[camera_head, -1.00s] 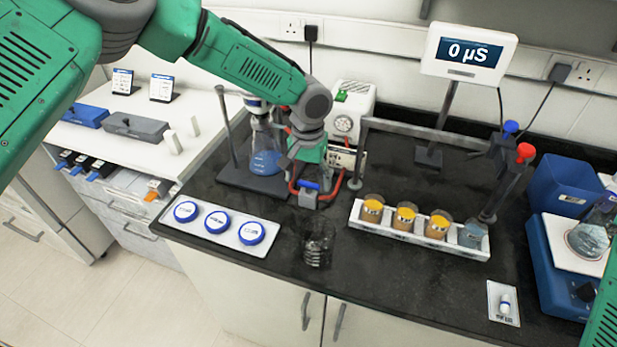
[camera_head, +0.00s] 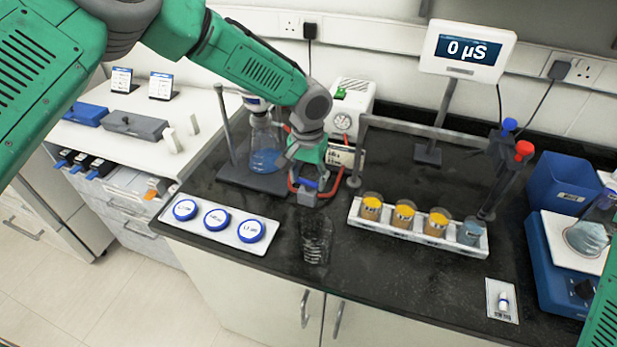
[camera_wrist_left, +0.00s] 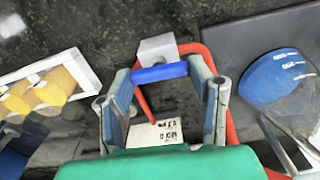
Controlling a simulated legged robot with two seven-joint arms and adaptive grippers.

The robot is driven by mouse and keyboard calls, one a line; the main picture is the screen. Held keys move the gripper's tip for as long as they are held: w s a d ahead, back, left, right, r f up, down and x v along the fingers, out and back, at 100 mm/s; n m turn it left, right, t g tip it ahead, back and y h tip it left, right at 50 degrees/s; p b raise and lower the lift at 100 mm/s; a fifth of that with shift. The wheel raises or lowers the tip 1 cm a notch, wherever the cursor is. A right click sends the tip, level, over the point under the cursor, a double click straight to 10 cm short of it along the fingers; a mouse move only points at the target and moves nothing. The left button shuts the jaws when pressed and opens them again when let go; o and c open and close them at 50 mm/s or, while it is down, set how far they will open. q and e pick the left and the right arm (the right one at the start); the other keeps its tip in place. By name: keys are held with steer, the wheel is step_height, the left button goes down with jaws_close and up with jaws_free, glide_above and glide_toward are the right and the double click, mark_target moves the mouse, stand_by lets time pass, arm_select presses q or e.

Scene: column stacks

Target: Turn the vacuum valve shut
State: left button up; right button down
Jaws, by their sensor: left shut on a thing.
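The vacuum valve is a grey block with a blue handle (camera_head: 309,184), set in red tubing on the black bench. In the left wrist view the blue handle (camera_wrist_left: 160,73) spans the gap between my fingertips, with the grey block just beyond it. My left gripper (camera_head: 306,181) reaches down to the valve from above; in the left wrist view its fingers (camera_wrist_left: 161,80) are shut on the handle's two ends. The head view partly hides the grip behind the wrist. My right gripper is out of view; only a green part of my right arm shows at the lower right edge.
A flask of blue liquid (camera_head: 265,152) stands close left of the valve, and a white pump (camera_head: 342,120) behind. A glass beaker (camera_head: 316,240) is in front. A rack of cups (camera_head: 420,232) stands right, and a tray with blue-lidded dishes (camera_head: 251,247) left.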

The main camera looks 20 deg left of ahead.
arm_select(q)
steer(key=m, duration=0.3)
steer(key=shift+m, duration=0.4)
steer(key=m, duration=0.4)
steer(key=shift+m, duration=0.3)
steer(key=m, duration=0.4)
steer(key=shift+m, duration=2.4)
steer(key=shift+w+r, duration=0.1)
steer(key=o, duration=1.2)
steer(key=shift+c, duration=0.2)
